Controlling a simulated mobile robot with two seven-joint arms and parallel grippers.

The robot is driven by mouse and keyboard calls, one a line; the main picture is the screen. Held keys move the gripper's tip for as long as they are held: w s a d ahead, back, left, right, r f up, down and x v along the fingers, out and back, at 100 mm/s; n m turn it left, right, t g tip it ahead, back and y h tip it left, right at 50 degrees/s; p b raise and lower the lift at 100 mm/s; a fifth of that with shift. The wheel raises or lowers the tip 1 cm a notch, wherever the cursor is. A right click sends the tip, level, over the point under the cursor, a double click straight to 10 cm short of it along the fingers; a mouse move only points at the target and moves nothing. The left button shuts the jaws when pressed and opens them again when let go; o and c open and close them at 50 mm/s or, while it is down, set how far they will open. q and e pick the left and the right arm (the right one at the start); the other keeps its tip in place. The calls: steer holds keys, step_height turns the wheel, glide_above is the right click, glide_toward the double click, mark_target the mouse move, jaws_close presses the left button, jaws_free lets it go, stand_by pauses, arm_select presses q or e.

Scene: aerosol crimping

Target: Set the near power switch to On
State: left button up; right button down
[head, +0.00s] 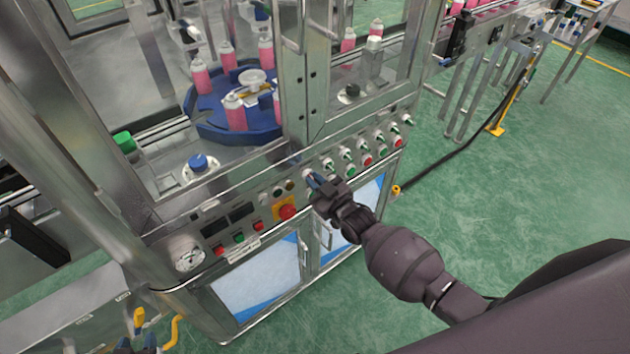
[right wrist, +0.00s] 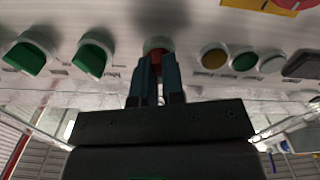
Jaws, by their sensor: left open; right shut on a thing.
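The near power switch (right wrist: 158,44) is a red knob in a pale round collar on the machine's sloped front panel. In the right wrist view it lies between the fingertips of my right gripper (right wrist: 158,68), which is shut on it. The fingers hide most of the knob, so I cannot tell its setting. In the head view my right gripper (head: 316,184) reaches the panel just right of the red emergency stop and hides the switch. My left gripper (head: 146,344) is partly in view at the bottom left, open and away from the panel.
Green rotary switches (right wrist: 92,60) sit beside the held knob, with small lamps (right wrist: 214,57) on the other side. The emergency stop (head: 287,210) on its yellow plate is close by. Glass guards and steel posts rise behind the panel.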

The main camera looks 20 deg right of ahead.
steer(key=m, duration=0.4)
steer(key=shift+d+m, duration=0.1)
steer(key=shift+m, duration=0.2)
steer(key=m, duration=0.4)
steer(key=shift+b, duration=0.3)
steer(key=shift+m, duration=0.3)
steer(key=c, duration=1.2)
jaws_free()
steer(key=shift+d, duration=0.1)
steer(key=v, duration=1)
steer(key=shift+s+d, duration=0.15)
steer(key=shift+s, duration=0.2)
